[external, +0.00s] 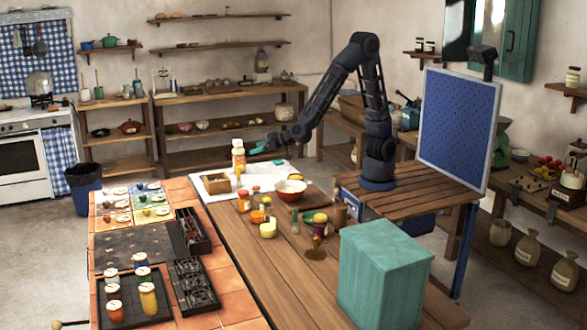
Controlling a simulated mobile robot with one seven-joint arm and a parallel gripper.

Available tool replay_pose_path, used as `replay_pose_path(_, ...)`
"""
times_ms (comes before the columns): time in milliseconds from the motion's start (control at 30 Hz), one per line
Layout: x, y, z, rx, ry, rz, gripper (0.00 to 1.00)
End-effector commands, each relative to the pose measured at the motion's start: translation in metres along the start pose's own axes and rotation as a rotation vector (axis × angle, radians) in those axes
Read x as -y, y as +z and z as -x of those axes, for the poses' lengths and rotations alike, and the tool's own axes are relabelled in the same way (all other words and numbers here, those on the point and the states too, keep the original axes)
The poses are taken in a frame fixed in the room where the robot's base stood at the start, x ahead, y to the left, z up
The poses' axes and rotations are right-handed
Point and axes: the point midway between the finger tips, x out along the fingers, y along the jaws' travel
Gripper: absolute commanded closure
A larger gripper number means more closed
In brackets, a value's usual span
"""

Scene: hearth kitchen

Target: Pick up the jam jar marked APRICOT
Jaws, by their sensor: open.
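Several jars with pale lids stand on a dark tray (166,313) at the near left corner of the tiled counter. One is a yellow-orange jar (149,302), and an orange-red jar (115,313) stands to its left. More small coloured jars, such as a yellow one (268,230), stand mid-table. No lettering is readable, so I cannot tell which jar is marked APRICOT.
A red-rimmed bowl (291,191) and a wooden box (217,184) stand at the table's far end. Black divided trays (195,285) lie beside the dark tray. A large teal box (384,280) fills the near right.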

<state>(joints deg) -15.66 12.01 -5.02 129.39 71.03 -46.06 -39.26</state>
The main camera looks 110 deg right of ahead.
Motion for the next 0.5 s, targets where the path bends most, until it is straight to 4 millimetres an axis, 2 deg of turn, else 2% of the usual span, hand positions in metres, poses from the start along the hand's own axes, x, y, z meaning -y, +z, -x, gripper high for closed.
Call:
replay_pose_path(33,0.000,-0.007,0.003,-0.002,-0.001,-0.003,0.17)
replay_pose_path(267,0.027,-0.011,-0.005,0.009,-0.123,0.171,0.17)
replay_pose_path(500,0.059,-0.016,-0.009,0.009,-0.282,0.418,0.17)
